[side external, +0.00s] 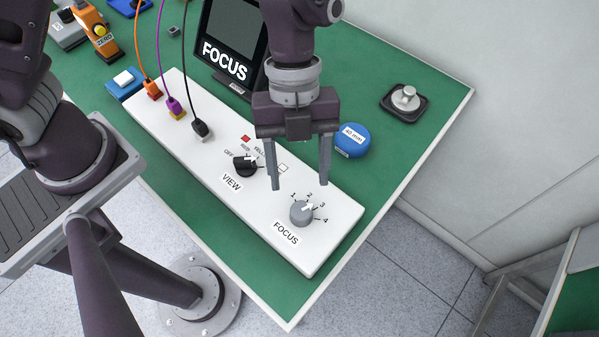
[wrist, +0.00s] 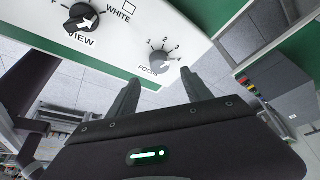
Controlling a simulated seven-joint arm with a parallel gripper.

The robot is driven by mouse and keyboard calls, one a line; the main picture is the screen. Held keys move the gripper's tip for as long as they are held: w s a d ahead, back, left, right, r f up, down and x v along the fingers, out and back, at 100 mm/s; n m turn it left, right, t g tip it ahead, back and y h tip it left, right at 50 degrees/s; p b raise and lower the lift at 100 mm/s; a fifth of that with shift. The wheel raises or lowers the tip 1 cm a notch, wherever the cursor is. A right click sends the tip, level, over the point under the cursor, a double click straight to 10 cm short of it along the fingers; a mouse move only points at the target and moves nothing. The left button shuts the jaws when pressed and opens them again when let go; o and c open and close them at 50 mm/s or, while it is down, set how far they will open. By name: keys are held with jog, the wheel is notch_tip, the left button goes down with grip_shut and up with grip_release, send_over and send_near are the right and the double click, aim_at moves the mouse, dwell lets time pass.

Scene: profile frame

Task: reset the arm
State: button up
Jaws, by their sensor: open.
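My gripper (side external: 299,187) is open and empty. In the side external view it hangs above the white control panel, and its fingers are apart over the area between the black VIEW knob (side external: 245,165) and the grey FOCUS knob (side external: 302,213). In the wrist view both fingers of the gripper (wrist: 163,92) show with nothing between them. There the FOCUS knob (wrist: 159,60) lies beyond the fingertips, and the VIEW knob (wrist: 80,18) is at the upper left. The FOCUS knob has marks 1 to 4 around it. I cannot tell whether a finger touches the panel.
The white panel (side external: 190,149) lies on a green table (side external: 400,148). Orange, purple and black cables plug into its far end. A FOCUS display (side external: 232,40) stands behind it. A round blue object (side external: 351,141) and a dark tray with a metal knob (side external: 404,101) sit to the right.

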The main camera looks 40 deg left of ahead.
jog(key=w+a+r+n+t+h, duration=0.2)
jog(key=w+r+n+t+h, duration=0.2)
jog(key=w+r+n+t, duration=0.7)
jog(key=w+a+r+n+t+y, duration=0.2)
jog(key=a+r+y, duration=0.1)
jog(key=a+r, duration=0.35)
jog(key=w+a+r+n+t+y, duration=0.1)
jog(key=w+a+r+n+y, duration=0.15)
jog(key=a+r, duration=0.35)
jog(key=s+a+n+g+y, duration=0.2)
jog(key=s+a+n+y, duration=0.2)
jog(key=s+a+n, duration=0.55)
jog(key=s+d+f+n+g+h, duration=0.1)
jog(key=s+d+f+g+h, duration=0.1)
jog(key=s, duration=1.1)
jog(key=shift+s+f+g, duration=0.3)
jog(key=shift+f+g, duration=0.3)
jog(key=shift+f, duration=0.1)
